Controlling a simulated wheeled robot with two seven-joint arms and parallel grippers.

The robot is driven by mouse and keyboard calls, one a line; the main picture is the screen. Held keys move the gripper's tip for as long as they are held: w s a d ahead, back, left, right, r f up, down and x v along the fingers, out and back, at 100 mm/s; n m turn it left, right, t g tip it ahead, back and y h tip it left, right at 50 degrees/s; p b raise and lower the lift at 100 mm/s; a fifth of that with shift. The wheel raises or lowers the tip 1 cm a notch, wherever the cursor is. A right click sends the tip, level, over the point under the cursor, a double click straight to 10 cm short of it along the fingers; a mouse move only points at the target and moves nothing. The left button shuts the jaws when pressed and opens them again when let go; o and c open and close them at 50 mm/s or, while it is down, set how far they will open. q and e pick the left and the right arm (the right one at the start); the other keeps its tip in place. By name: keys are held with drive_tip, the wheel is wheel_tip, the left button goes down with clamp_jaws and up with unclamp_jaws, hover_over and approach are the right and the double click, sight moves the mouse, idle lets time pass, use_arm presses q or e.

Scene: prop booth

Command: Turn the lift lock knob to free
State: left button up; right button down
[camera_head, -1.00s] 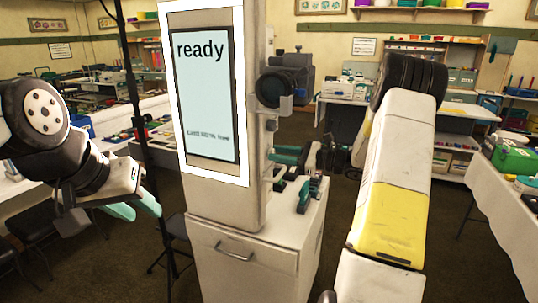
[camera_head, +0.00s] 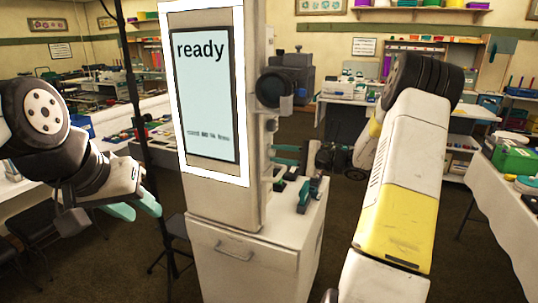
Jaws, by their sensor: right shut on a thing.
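The photo booth's tall pale column (camera_head: 255,40) stands in the middle, with a lit screen (camera_head: 205,100) reading "ready". My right gripper (camera_head: 277,160) is at the column's right side, its teal fingers pointing left at it. It is shut on the lift lock knob, which is mostly hidden by the fingers, so its pointer cannot be read. A dark round lens-like part (camera_head: 271,89) sits higher on the same side. My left gripper (camera_head: 134,210) is at the left, away from the column, with its teal fingers apart and empty.
The column stands on a white cabinet (camera_head: 245,257) with a drawer handle; small dark and green items (camera_head: 309,193) lie on its top. A thin black pole (camera_head: 133,90) rises left of the screen. A cloth-covered table (camera_head: 510,215) is at the right.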

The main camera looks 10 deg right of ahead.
drive_tip(key=shift+n, duration=0.8)
drive_tip(key=c, duration=1.1)
unclamp_jaws()
drive_tip(key=v, duration=0.8)
